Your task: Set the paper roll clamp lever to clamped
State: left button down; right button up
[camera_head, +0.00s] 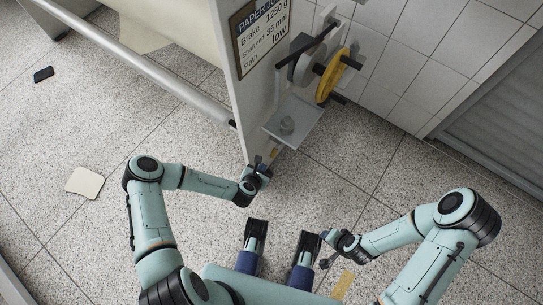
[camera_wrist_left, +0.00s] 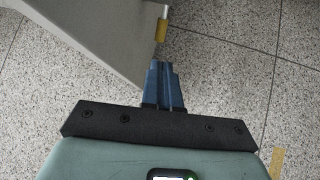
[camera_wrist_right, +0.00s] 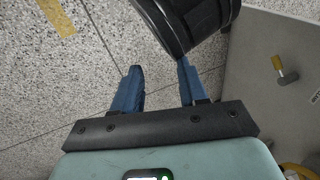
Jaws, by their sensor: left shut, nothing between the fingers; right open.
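The clamp lever is a short metal rod with a yellow grip. Its yellow grip (camera_wrist_left: 162,29) shows at the top of the left wrist view, just ahead of my left fingertips, with a small gap. In the right wrist view the lever (camera_wrist_right: 278,64) stands out from the grey side panel at the right. My left gripper (camera_head: 268,163) is shut and empty near the panel's lower end; its fingers (camera_wrist_left: 165,66) are together. My right gripper (camera_wrist_right: 160,68) is open and empty, low over the floor. The paper roll (camera_head: 175,22) is partly cut off at the top left.
The grey panel (camera_head: 238,100) carries a sign (camera_head: 262,32), a yellow wheel (camera_head: 333,77) and a shelf (camera_head: 296,118) with a weight. A long metal bar (camera_head: 150,68) runs left from the panel. A pale card (camera_head: 85,182) and a yellow strip (camera_head: 342,285) lie on the floor.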

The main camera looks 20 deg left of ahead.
pick_arm(q)
jog(key=b, duration=0.4)
send_near(272, 154)
jog(key=f, duration=0.1)
pick_arm(e)
jog(key=w+d+f, duration=0.2)
jog(key=w+f, duration=0.1)
jog(key=f, duration=0.1)
pick_arm(q)
jog(key=b+x, duration=0.1)
jog(key=x, duration=0.4)
jog(key=shift+w+d+r+b, duration=0.15)
jog(key=shift+w+b, duration=0.1)
jog(key=shift+b, duration=0.05)
jog(key=shift+w+f, duration=0.3)
jog(key=shift+w, duration=0.05)
pick_arm(e)
jog(key=s+d+f+g, duration=0.1)
jog(key=s+f, duration=0.3)
jog(key=s, duration=0.2)
jog(key=shift+f+m, duration=0.3)
jog(key=shift+m, duration=0.1)
jog(key=shift+w+h, duration=0.1)
jog(key=shift+h, duration=0.2)
